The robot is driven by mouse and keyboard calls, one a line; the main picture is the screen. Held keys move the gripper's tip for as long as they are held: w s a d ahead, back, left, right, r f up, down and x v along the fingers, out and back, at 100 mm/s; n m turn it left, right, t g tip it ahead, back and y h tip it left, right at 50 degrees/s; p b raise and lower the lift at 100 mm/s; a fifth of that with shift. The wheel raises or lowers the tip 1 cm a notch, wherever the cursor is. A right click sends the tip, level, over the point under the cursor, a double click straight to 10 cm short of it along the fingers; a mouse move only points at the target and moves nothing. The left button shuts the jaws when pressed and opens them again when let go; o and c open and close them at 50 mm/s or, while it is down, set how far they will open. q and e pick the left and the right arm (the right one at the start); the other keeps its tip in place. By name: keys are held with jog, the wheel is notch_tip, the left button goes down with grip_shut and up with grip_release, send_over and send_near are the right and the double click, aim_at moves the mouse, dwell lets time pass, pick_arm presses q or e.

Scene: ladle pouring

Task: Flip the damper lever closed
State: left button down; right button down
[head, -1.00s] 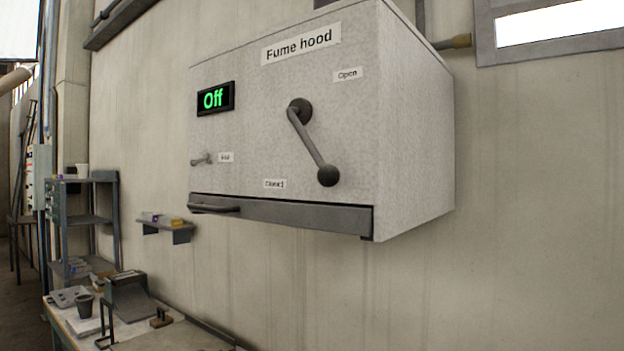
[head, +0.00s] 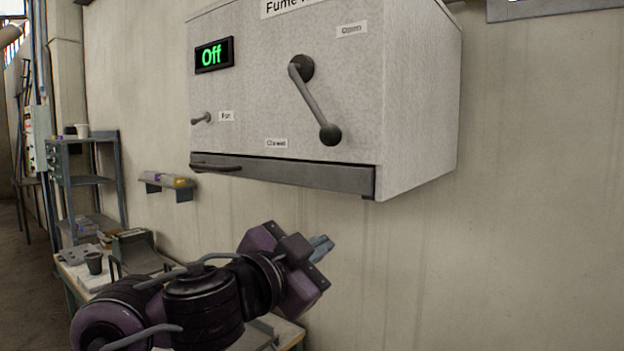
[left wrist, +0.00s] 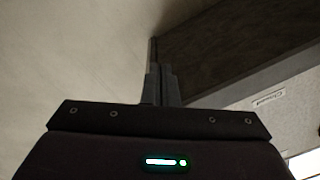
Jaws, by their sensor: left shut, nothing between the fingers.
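The damper lever (head: 314,103) is on the front of the white fume hood (head: 420,110). It is a dark grey arm with a round pivot at its upper left and a ball knob (head: 330,134) at its lower right. It slants down to the right, between the "Open" label (head: 351,29) and the "Closed" label (head: 276,143). My left gripper (head: 322,248) is below the hood, apart from the lever, with its fingers shut and empty. In the left wrist view the shut fingers (left wrist: 160,85) show near the hood's dark lower edge. My right gripper is not in view.
A drawer-like sash with a handle (head: 215,167) runs along the hood's bottom edge. The display (head: 214,55) reads "Off", and a small fan switch (head: 201,118) is below it. A workbench and shelf (head: 90,181) stand at the left.

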aim_at(311, 98)
pick_arm(q)
jog(key=s+a+r+m, duration=0.2)
jog(key=s+r, duration=0.4)
jog(key=r, duration=0.6)
jog(key=s+a+r+m, duration=0.2)
jog(key=s+r, duration=0.4)
jog(key=r, duration=0.5)
jog(key=w+d+p, duration=0.1)
jog(key=w+p, duration=0.1)
jog(key=w, duration=0.1)
jog(key=w+d+f+p, duration=0.1)
jog(key=w+p, duration=0.2)
jog(key=w, duration=0.1)
jog(key=w+d+f+p, duration=0.1)
jog(key=w+p, duration=0.1)
jog(key=w, duration=0.1)
jog(key=shift+w+f+p, duration=0.25)
jog(key=shift+w+p, duration=0.1)
jog(key=shift+p, duration=0.05)
jog(key=shift+d, duration=0.1)
jog(key=shift+d, duration=0.15)
